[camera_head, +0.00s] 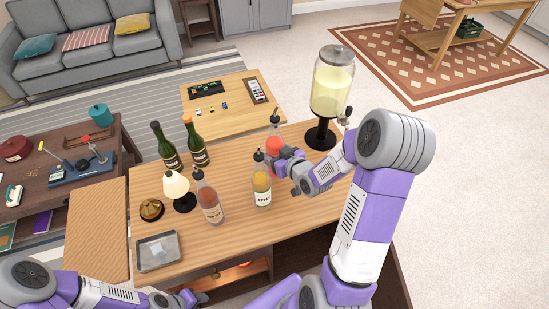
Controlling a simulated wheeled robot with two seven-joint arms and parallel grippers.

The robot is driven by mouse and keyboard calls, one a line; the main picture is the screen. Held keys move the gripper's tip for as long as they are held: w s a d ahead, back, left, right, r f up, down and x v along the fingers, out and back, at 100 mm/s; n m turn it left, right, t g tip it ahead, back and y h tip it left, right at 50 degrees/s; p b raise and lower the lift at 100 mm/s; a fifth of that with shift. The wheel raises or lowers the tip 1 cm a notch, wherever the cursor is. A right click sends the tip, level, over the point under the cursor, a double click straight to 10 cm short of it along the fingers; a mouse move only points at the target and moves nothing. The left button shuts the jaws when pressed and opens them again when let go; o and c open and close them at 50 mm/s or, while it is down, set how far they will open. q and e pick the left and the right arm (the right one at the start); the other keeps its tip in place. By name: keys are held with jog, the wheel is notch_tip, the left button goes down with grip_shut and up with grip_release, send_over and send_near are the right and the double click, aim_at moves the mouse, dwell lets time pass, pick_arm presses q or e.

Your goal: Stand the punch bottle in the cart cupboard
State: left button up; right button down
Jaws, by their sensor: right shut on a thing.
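My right gripper (287,170) is shut on a bottle of red drink (274,146) at the back right of the wooden cart top (230,238). The bottle looks upright with a dark spout; its label and base are hidden by the gripper, so I cannot read whether it says punch. The cart cupboard (240,272) shows only in part below the front edge, with a warm orange glow inside. My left gripper (193,298) is low at the bottom edge, by the cupboard front; its jaw opening is unclear.
An apple-labelled bottle (261,187) and a pinkish bottle (208,203) stand in front. Two green bottles (180,147), a small lamp (178,189), a brass bell (151,209), a grey tray (158,251) and a drink dispenser (331,85) are also on the cart. The front-right top is clear.

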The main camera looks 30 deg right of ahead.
jog(key=shift+w+f, duration=0.1)
jog(key=shift+f, duration=0.9)
jog(key=shift+f+b, duration=0.1)
jog(key=shift+b, duration=0.2)
jog(key=c, duration=0.6)
grip_release()
jog(key=shift+f, duration=0.2)
jog(key=o, duration=0.5)
jog(key=shift+r, duration=0.1)
jog(key=shift+c, duration=0.2)
jog(key=shift+r, duration=0.1)
